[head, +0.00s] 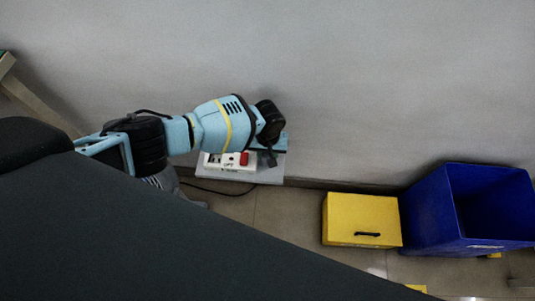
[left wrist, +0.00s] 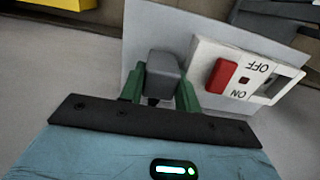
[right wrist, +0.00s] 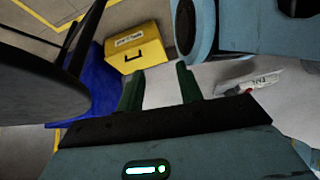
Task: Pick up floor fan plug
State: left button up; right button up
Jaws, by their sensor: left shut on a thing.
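The grey plug (left wrist: 163,75) is between the green fingers of my left gripper (left wrist: 160,92), which is shut on it. Behind it is a light grey board (left wrist: 135,48) with a white switch panel (left wrist: 205,55), carrying a red switch (left wrist: 222,75) and ON/OFF lettering. I cannot tell whether the plug touches the board. In the head view my left gripper (head: 271,156) is in front of the board, just right of the white panel (head: 229,166); the plug is not clear there. My right gripper (right wrist: 160,90) is open and empty, away from the panel.
A yellow box (head: 362,220) with a black handle stands on the floor right of the panel, beside a blue bin (head: 430,210). A dark cable (head: 222,192) runs on the floor below the panel. The grey wall (head: 370,80) is bare above. A dark surface (head: 150,240) fills the lower left.

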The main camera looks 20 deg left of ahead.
aim_at(266, 156)
pick_arm(q)
notch_tip(266, 156, up, 3)
jog(key=shift+f+p, duration=0.1)
jog(key=shift+p, duration=0.5)
jog(key=shift+s+a+p, duration=0.1)
jog(key=shift+s+p, duration=0.3)
jog(key=shift+s, duration=0.25)
jog(key=s+a+r+p, duration=0.1)
jog(key=s+p, duration=0.3)
jog(key=s, duration=1)
jog(key=shift+s+a+r, duration=0.2)
jog(key=shift+s+a, duration=0.1)
jog(key=shift+a, duration=0.15)
